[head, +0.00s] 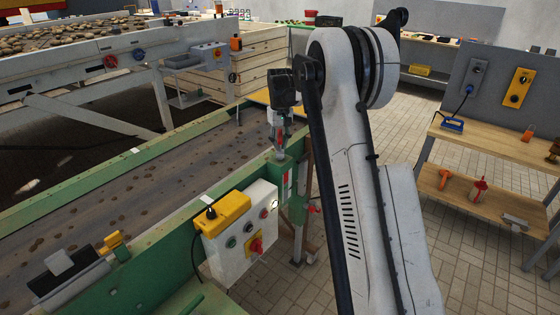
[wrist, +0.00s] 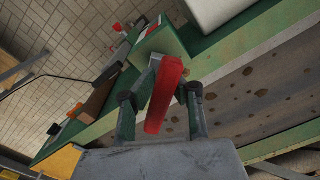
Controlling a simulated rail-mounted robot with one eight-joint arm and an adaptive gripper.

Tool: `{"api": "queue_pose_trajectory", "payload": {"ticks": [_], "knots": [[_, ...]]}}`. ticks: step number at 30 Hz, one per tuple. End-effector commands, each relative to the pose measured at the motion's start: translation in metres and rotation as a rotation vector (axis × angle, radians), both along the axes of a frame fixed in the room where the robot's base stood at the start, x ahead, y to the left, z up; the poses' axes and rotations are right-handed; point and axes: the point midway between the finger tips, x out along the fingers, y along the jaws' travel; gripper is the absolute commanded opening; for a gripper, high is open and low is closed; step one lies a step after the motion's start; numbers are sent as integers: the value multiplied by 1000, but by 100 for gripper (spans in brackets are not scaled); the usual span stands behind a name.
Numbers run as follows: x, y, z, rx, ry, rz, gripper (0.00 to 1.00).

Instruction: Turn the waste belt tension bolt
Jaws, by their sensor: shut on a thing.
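My gripper (head: 281,143) is over the near side rail of the green-framed belt (head: 160,190), at the middle of the head view. In the wrist view, my gripper (wrist: 172,75) has its two dark fingers on either side of a flat red piece (wrist: 162,95) and is shut on it. A little of the red piece (head: 280,141) also shows between the fingers in the head view. The green housing (wrist: 165,42) on the rail is just beyond the fingertips. No bolt head is clearly visible; I cannot tell whether the red piece touches one.
A white control box (head: 240,230) with a yellow top and a red knob hangs on the belt's near side. A red handle (head: 313,209) sticks out below the rail. A wooden workbench (head: 490,145) stands at the right.

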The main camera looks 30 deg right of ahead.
Motion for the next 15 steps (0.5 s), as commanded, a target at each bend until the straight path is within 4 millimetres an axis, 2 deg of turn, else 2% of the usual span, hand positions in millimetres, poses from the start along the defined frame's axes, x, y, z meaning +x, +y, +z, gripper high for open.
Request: {"api": "queue_pose_trajectory", "payload": {"ticks": [15], "knots": [[0,0,-12,0,0,0,0]]}}
